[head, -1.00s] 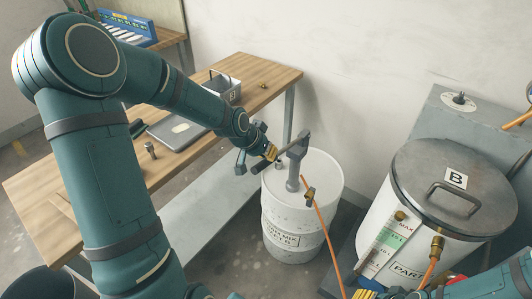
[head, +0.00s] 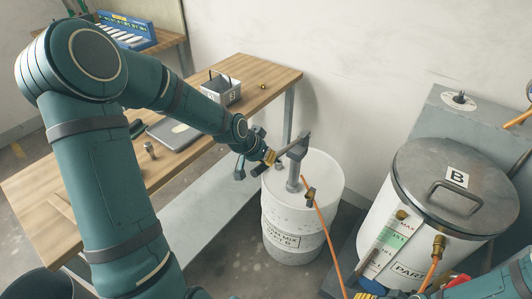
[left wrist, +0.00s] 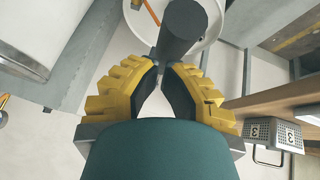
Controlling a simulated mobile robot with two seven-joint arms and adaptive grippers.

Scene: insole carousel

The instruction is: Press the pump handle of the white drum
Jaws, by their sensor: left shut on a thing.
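The white drum (head: 290,225) stands on the floor right of the wooden bench. A grey pump (head: 293,178) rises from its lid, with a bar-like handle (head: 284,152) reaching out to the left. My left gripper (head: 268,159) is shut on the outer end of this handle. In the left wrist view, the yellow-padded fingers (left wrist: 163,88) close around the dark round handle (left wrist: 183,28), with the white drum lid (left wrist: 142,24) behind it. What seems to be my right gripper (head: 366,294) shows only as yellow pads at the bottom edge; its jaws are mostly cut off.
An orange hose (head: 324,228) runs down in front of the drum. A large white tank (head: 375,219) with a grey lid marked B stands at right.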

